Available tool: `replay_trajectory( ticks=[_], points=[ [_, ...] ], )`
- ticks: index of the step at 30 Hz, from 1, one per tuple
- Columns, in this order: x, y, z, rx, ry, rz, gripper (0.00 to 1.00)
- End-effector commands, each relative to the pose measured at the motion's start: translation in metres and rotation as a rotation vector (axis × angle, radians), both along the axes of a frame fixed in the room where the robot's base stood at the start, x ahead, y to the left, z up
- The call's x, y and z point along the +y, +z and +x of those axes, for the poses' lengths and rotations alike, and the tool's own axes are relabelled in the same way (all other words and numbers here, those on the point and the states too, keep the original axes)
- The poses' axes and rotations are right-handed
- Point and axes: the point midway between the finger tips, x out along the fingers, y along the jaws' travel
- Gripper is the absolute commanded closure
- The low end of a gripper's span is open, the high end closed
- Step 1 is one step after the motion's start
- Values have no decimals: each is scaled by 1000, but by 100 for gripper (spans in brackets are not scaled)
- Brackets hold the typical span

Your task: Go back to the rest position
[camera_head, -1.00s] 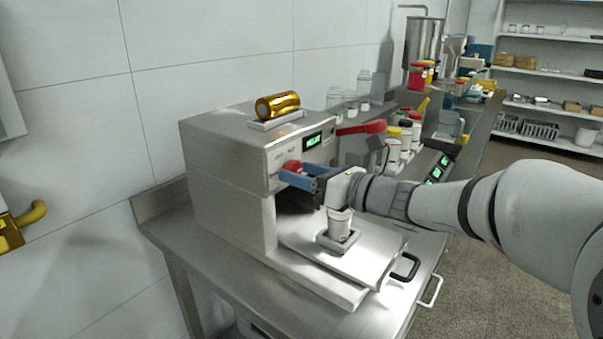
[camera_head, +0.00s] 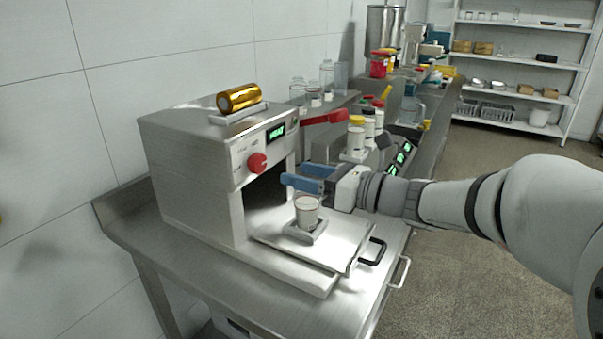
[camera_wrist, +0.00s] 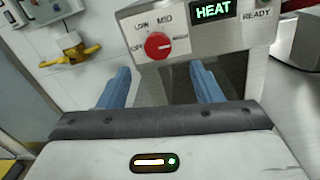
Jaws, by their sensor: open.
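My gripper (camera_head: 307,178) is open and empty, with blue fingers, in front of the steel machine (camera_head: 180,165). In the wrist view the two blue fingers (camera_wrist: 163,88) stand wide apart, with nothing between them. The red knob (camera_head: 257,163) on the machine's front panel is clear of the fingers; in the wrist view the knob (camera_wrist: 158,46) sits beyond them, beside LOW and MID marks. The display (camera_wrist: 213,9) reads HEAT in green, with READY beside it. A white cup (camera_head: 307,211) stands upright on a small holder on the machine's front plate, below my gripper.
A gold cylinder (camera_head: 239,98) lies on top of the machine. A red handle (camera_head: 324,117), several lidded jars (camera_head: 356,138) and clear glass jars (camera_head: 326,78) stand behind my gripper. A black handle (camera_head: 373,252) is at the plate's front. Open floor (camera_head: 450,270) lies to the right.

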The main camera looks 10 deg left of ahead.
Motion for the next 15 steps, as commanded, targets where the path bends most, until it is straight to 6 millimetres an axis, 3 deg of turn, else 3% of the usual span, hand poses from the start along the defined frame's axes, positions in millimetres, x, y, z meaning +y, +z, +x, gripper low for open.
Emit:
replay_trajectory(
  ticks=[4,7,11,15],
  points=[
    [0,0,-3,-13,8,-23,41],
    [-1,-2,-17,-73,39,-120,41],
    [-9,-14,-50,-237,141,-367,41],
    [-33,-34,-89,-466,309,-679,41]
  ],
)
